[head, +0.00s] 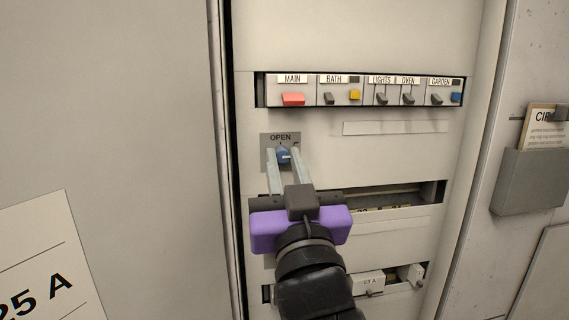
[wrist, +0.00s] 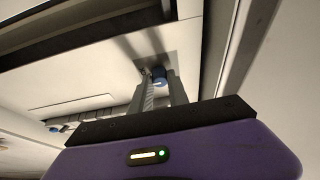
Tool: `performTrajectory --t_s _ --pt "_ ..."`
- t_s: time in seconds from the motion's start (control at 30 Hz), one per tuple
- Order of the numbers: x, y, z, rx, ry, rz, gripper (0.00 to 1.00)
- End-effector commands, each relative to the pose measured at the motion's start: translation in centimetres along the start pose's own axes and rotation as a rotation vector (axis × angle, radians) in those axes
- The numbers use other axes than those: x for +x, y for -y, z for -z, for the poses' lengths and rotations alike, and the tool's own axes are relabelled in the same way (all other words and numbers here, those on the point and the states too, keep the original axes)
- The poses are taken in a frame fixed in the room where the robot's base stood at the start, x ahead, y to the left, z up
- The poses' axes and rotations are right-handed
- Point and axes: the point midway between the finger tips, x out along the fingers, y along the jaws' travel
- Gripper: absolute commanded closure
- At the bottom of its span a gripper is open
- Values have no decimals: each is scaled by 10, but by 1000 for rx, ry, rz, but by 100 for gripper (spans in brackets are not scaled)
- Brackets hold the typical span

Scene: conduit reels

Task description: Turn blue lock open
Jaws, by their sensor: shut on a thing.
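The blue lock (head: 284,156) is a small round knob on a grey plate (head: 268,141) marked "OPEN" at the top, on the left side of the pale panel. A light line shows on the knob's face; its exact angle is hard to tell. My gripper (head: 283,155) reaches up from below, with one finger on each side of the knob, shut on it. In the wrist view the blue lock (wrist: 159,76) shows between the fingertips of my gripper (wrist: 160,80). The rest of the plate's lettering is partly hidden by the fingers.
A row of labelled switches (head: 362,91) lies above, with a red one under "MAIN". A blank strip (head: 395,127) is to the right. Below are an open slot (head: 425,193) and white modules (head: 369,282). A grey card holder (head: 530,180) hangs at the right.

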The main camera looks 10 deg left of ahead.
Motion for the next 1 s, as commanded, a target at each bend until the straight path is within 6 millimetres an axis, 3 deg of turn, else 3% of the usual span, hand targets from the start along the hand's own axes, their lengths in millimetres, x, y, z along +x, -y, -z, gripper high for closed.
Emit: performTrajectory --t_s 0.37,1.0 --pt "1 -3 1 -144 2 58 100" --pt "0 -6 1 -696 -2 286 100"
